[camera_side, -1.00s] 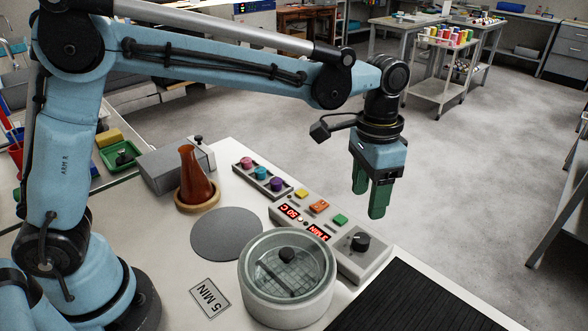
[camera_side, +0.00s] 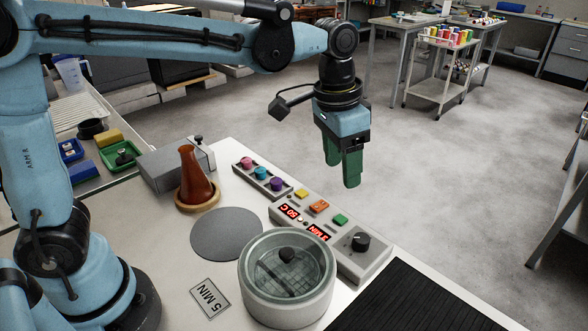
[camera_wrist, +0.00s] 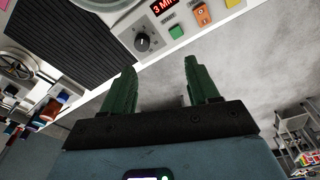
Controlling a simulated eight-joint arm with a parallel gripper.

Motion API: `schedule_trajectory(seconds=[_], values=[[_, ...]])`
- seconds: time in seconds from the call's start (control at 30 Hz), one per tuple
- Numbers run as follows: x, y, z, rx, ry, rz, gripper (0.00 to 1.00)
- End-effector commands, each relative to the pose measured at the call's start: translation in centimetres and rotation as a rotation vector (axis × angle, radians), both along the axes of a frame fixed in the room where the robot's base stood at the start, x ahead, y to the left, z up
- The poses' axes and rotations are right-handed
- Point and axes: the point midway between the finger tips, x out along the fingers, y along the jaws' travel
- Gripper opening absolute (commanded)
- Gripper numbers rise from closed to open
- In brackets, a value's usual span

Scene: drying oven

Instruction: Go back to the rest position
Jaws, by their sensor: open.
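My gripper (camera_side: 343,168) has green fingers pointing down. It hangs in the air beyond the far edge of the bench, above and behind the control panel in the side view. In the wrist view my gripper (camera_wrist: 163,90) shows two green fingers set apart with nothing between them, so it is open and empty. The control panel (camera_side: 345,247) with red displays and a black knob lies on the bench. The round drying oven (camera_side: 288,290) has its glass lid on, with a black knob on top.
A brown flask (camera_side: 194,180) stands on a cork ring beside a grey disc (camera_side: 227,234). A "5 MIN" card (camera_side: 210,298) lies in front. A rack with coloured caps (camera_side: 262,178) sits behind. A black ribbed mat (camera_side: 415,300) lies at right. The air around my gripper is clear.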

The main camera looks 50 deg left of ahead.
Motion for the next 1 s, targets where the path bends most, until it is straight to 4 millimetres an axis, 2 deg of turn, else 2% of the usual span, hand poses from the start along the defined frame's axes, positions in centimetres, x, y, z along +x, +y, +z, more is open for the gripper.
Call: schedule_trajectory(seconds=[0.03,0.27,0.5,0.7,1.0], values=[[-0.8,1.4,0.3,-0.007,-0.030,0.032,0.60],[-3.9,6.1,0.4,-0.038,-0.177,0.162,0.60],[-7.5,10.3,-1.0,-0.061,-0.332,0.290,0.60],[-9.8,12.6,-2.7,-0.071,-0.437,0.372,0.60],[-10.6,13.5,-3.6,-0.075,-0.488,0.409,0.60]])
